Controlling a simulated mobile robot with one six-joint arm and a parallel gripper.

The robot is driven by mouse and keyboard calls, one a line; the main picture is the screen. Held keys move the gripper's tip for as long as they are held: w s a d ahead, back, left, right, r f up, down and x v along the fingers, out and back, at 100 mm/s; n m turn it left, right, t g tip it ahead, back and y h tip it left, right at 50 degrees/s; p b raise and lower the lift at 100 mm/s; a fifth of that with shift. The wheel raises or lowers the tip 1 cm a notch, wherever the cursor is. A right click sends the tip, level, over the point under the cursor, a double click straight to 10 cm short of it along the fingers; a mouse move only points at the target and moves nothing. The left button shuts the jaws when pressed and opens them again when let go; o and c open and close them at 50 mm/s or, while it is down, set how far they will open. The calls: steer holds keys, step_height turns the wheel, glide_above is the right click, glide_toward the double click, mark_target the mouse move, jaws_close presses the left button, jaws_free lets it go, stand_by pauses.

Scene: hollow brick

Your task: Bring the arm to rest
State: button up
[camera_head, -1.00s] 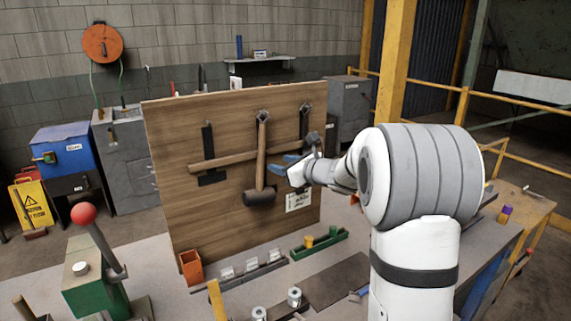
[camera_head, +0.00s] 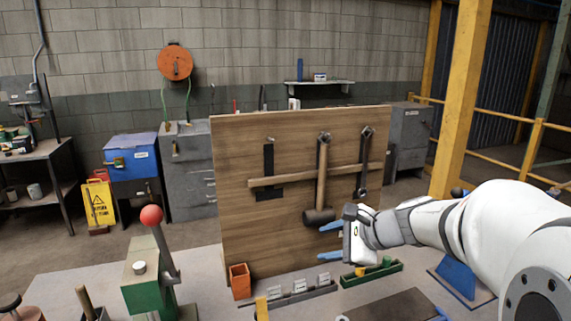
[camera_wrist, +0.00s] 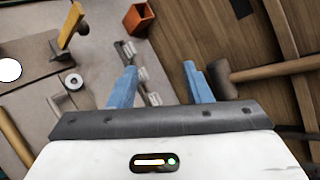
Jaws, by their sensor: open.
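My gripper (camera_head: 328,243) is open, its two blue fingers spread apart with nothing between them. It is in front of the lower right of the wooden tool board (camera_head: 235,220), below the mallet. In the wrist view the blue fingers of my gripper (camera_wrist: 157,85) point towards the board's foot and the bench. The mallet (camera_head: 321,180) hangs head down on the board, and its head (camera_wrist: 222,79) is close beside the right finger in the wrist view. I cannot tell whether they touch. A wrench (camera_head: 363,165) hangs right of the mallet.
An orange bin (camera_head: 240,281) and a grey rack (camera_head: 297,292) stand along the board's foot. A green tray (camera_head: 372,274) lies below my gripper. A green lever stand with a red knob (camera_head: 151,215) is at left. A yellow post (camera_head: 462,100) rises behind my arm.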

steer(key=s+d+f+n+g+h, duration=0.2)
steer(key=s+f+n+h, duration=0.2)
steer(key=s+n, duration=0.4)
steer(key=s+d+f+n+g+h, duration=0.2)
steer(key=s+f+n+h, duration=0.2)
steer(key=s+n, duration=0.5)
steer(key=s, duration=0.3)
steer(key=shift+s+f+g, duration=0.15)
steer(key=shift+s+g, duration=0.1)
steer(key=shift+g, duration=0.15)
steer(key=shift+c, duration=0.2)
